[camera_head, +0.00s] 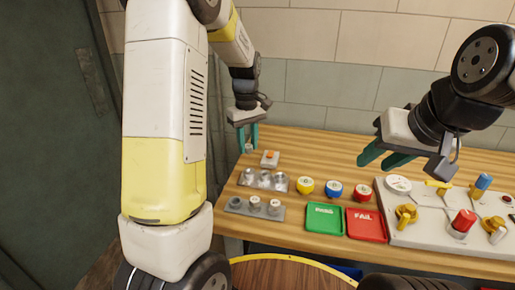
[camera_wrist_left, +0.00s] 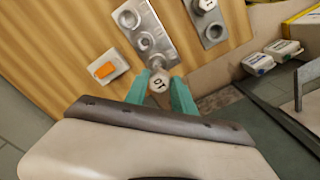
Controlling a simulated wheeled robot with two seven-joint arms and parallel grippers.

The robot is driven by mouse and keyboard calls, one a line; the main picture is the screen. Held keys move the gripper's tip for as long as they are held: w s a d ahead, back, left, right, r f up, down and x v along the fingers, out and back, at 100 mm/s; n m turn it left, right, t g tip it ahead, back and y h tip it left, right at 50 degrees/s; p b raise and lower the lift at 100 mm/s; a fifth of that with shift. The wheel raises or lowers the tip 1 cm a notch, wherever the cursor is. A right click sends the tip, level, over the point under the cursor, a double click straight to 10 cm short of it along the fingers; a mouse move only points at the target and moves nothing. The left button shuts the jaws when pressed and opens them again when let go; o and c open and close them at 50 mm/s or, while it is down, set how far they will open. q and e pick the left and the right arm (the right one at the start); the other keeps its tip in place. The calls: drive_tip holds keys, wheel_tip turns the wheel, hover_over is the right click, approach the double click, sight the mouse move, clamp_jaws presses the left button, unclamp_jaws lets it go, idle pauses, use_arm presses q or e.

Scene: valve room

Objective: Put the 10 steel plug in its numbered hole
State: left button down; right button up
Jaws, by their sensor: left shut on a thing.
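The steel plug marked 10 (camera_wrist_left: 158,84) is held between the teal fingertips of my left gripper (camera_wrist_left: 161,92), its numbered end facing the wrist camera. In the head view my left gripper (camera_head: 248,142) is at the far left part of the bench, with the plug (camera_head: 248,149) between its fingers. A steel plate with round holes (camera_head: 244,183) lies nearer the front; it also shows in the wrist view (camera_wrist_left: 138,30), just beyond the plug. I cannot read its hole numbers. My right gripper (camera_head: 381,162) is open and empty above the bench at right.
A second steel plate (camera_head: 238,210) with steel pieces lies nearer the front edge. A small box with an orange button (camera_head: 270,158) stands beside the held plug. Yellow, blue and red knobs, green and red trays (camera_head: 323,218) and a valve panel (camera_head: 410,235) lie to the right.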

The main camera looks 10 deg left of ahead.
use_arm(q)
drive_tip(key=shift+w+f, duration=0.1)
drive_tip(key=shift+w, duration=0.3)
drive_tip(key=shift+f, duration=3.1)
drive_tip(key=shift+f, duration=1.05)
idle(0.5)
drive_tip(key=c, duration=1)
unclamp_jaws()
drive_tip(key=shift+o, duration=0.2)
drive_tip(key=shift+r, duration=4)
